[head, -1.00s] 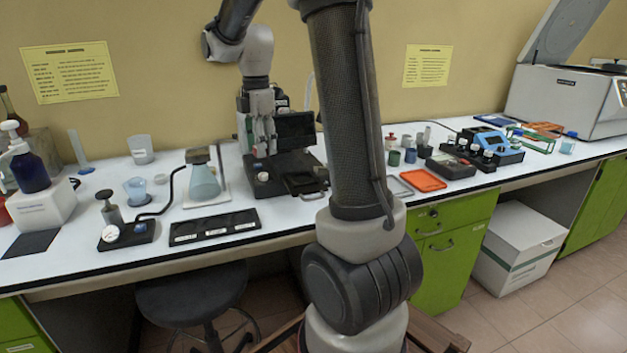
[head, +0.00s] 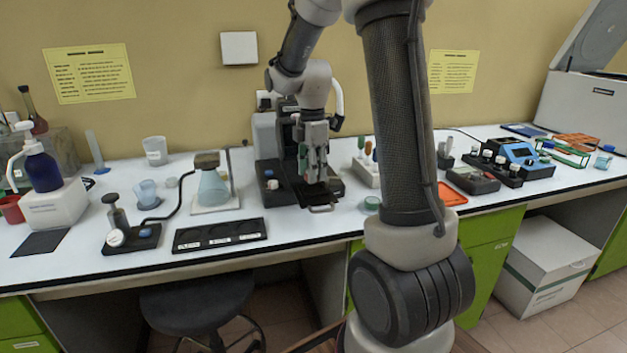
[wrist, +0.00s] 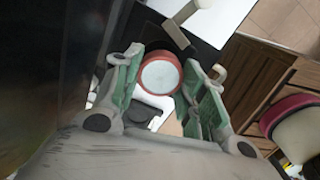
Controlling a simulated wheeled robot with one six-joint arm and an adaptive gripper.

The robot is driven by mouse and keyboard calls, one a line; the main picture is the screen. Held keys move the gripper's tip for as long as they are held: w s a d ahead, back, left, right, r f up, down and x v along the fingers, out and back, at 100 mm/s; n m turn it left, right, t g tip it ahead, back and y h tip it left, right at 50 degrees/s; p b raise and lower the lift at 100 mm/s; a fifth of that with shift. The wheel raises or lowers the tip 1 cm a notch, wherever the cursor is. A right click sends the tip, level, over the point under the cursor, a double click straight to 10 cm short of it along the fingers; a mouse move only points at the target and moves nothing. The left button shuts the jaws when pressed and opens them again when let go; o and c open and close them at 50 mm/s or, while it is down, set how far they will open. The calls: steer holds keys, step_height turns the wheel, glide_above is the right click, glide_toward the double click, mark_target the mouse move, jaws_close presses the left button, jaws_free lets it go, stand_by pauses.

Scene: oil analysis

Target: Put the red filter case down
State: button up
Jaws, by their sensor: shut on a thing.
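The red filter case (wrist: 160,76) is a round red ring with a pale disc inside. In the wrist view it sits between the two green-padded fingers of my gripper (wrist: 166,72), which is shut on it. In the head view my gripper (head: 314,172) points down in front of the dark bench instrument (head: 272,190), above its front plate. I cannot make out the case in the head view, and the surface under it is largely hidden.
A black tray (head: 220,236) with round recesses and labels lies at the bench's front edge. A flask (head: 214,188) stands left of the instrument. A rack (head: 366,174) of coloured-handled tools stands to its right. An orange tray (head: 451,194) is partly behind my arm.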

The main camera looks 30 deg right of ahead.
steer(key=shift+f, duration=1.5)
steer(key=shift+f, duration=0.1)
steer(key=o, duration=0.6)
step_height(320, 180, up, 12)
steer(key=shift+f, duration=0.1)
steer(key=s+a+m+t, duration=0.1)
steer(key=s+m, duration=0.4)
steer(key=s, duration=0.3)
steer(key=s+a+r+m+t, duration=0.1)
steer(key=s+a+m+t, duration=0.1)
steer(key=s+m, duration=0.4)
steer(key=s+a+r+m+t, duration=0.1)
steer(key=s+a+m, duration=0.1)
steer(key=s+m, duration=0.4)
steer(key=shift+s, duration=1.85)
